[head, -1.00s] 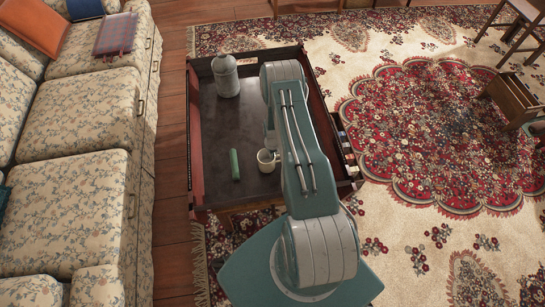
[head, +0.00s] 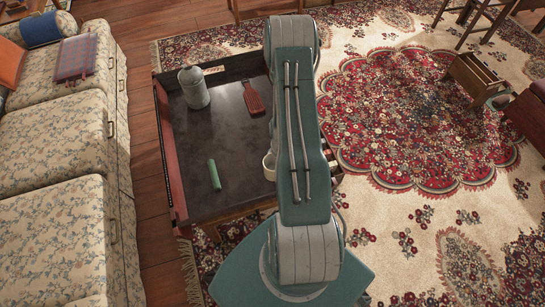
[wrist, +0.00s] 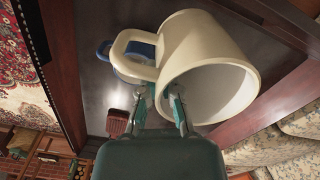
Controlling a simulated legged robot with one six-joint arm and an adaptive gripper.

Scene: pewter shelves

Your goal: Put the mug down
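The cream mug (wrist: 215,55) is large in the wrist view, tilted with its open mouth toward the camera and its handle at the left. My gripper (wrist: 164,100) has its fingertips at the mug's rim near the handle, apparently one on each side of the wall, shut on it. In the head view only a sliver of the mug (head: 268,166) shows left of my arm, over the front right of the dark low table (head: 235,160). My arm hides the gripper there. The gap between mug and table top cannot be judged.
The table has a raised wooden rim. A floral sofa (head: 60,150) is at the left. The table's middle is clear.

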